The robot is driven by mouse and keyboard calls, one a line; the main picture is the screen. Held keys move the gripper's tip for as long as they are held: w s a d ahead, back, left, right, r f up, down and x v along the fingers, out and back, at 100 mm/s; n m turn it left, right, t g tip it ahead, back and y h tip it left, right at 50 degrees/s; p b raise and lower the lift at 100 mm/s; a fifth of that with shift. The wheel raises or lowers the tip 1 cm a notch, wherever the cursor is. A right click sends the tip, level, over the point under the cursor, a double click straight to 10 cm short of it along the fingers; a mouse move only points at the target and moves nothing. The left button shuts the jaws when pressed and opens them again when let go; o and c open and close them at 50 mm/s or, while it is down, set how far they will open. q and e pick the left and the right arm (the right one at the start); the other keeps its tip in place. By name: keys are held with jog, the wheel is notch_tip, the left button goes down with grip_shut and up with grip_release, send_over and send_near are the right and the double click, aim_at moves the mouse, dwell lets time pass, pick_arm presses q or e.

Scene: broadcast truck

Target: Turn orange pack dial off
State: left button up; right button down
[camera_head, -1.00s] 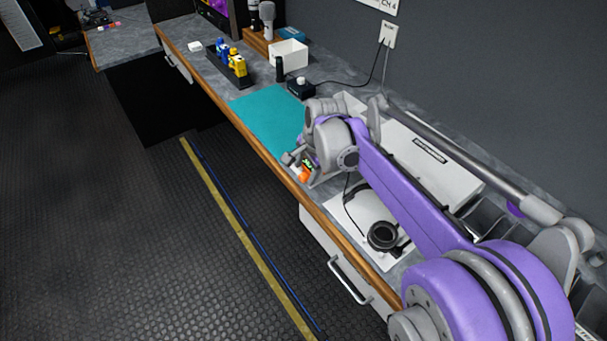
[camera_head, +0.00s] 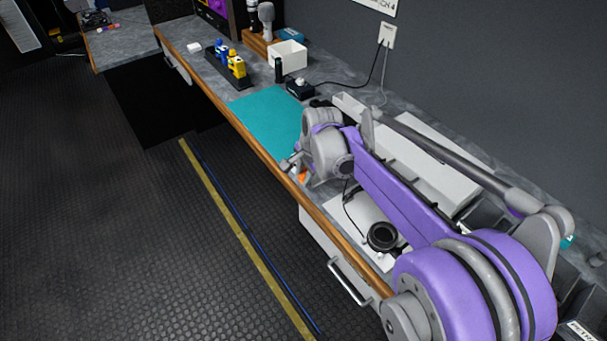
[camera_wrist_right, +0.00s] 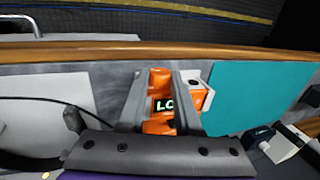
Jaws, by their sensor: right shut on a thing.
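The orange pack (camera_wrist_right: 202,97) stands on the grey counter by the wooden front edge in the right wrist view. A dark display with green letters that look like "LO" shows between the fingers. My right gripper (camera_wrist_right: 160,78) has one finger on each side of an orange part of the pack and is shut on it. I cannot tell the dial apart from the body. In the head view only a bit of the orange pack (camera_head: 302,176) shows beneath my right gripper (camera_head: 291,163); the rest is hidden. My left gripper is in neither view.
A teal mat (camera_head: 268,122) lies beside the pack, and it also shows in the wrist view (camera_wrist_right: 245,90). Black headphones (camera_head: 382,236) with a cable lie on a white sheet nearer me. A tray of yellow and blue packs (camera_head: 230,68) stands farther along.

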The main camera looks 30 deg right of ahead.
jog(key=shift+w+r+g+p, duration=0.1)
jog(key=shift+w+g+p, duration=0.2)
jog(key=shift+g, duration=0.7)
jog(key=shift+w+g, duration=0.2)
jog(key=shift+g, duration=1.5)
jog(key=c, duration=0.6)
grip_release()
notch_tip(320, 180, up, 10)
jog(key=w+p, duration=0.1)
jog(key=w, duration=0.1)
jog(key=shift+r, duration=0.2)
